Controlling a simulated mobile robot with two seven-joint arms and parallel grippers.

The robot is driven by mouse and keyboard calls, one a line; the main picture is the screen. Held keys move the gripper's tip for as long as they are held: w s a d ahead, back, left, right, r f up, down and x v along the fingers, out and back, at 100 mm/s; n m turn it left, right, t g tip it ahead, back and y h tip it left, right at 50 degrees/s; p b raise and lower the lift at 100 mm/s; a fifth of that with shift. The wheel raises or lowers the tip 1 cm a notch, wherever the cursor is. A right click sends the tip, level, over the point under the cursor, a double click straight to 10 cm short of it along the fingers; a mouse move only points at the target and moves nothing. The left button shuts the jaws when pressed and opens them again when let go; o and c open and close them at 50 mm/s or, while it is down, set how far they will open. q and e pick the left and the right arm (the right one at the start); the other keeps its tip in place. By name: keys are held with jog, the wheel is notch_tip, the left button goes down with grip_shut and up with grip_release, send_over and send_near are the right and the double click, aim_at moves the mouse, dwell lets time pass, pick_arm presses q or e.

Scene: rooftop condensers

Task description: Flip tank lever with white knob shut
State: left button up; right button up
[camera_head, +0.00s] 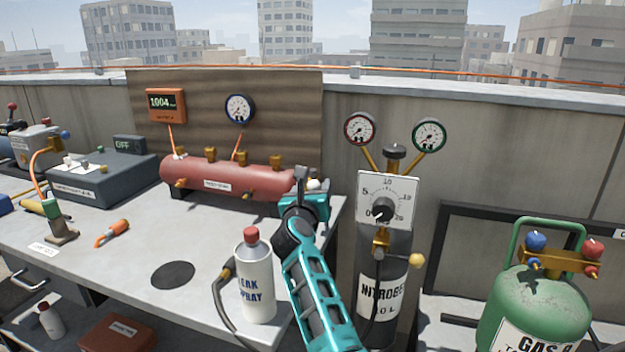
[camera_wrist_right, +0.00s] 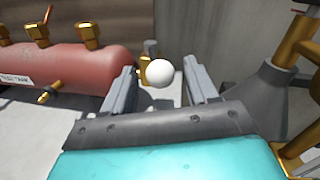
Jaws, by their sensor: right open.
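The red tank (camera_head: 232,180) lies along the back right of the bench, with brass fittings on top. It also shows in the right wrist view (camera_wrist_right: 65,68). The lever's white knob (camera_wrist_right: 158,73) is between the two grey fingers of my right gripper (camera_wrist_right: 158,85), with a gap visible towards the right finger. A brass fitting shows behind the knob; most of the lever is hidden. In the head view, my teal right gripper (camera_head: 310,192) is at the tank's right end and hides part of it; a small white spot there looks like the knob. My left gripper is out of view.
A leak spray bottle (camera_head: 256,280) stands on the bench left of my right forearm. A nitrogen cylinder (camera_head: 382,285) with a dial and gauges stands close on the right. A green gas cylinder (camera_head: 540,305) is farther right. The bench's front middle is mostly clear.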

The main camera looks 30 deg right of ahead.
pick_arm(q)
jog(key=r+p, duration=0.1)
jog(key=p, duration=0.1)
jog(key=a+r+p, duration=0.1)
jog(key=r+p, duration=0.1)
jog(key=p, duration=0.1)
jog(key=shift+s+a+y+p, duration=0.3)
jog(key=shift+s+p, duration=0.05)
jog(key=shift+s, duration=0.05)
pick_arm(e)
notch_tip(320, 180, up, 20)
jog(key=shift+c, duration=0.3)
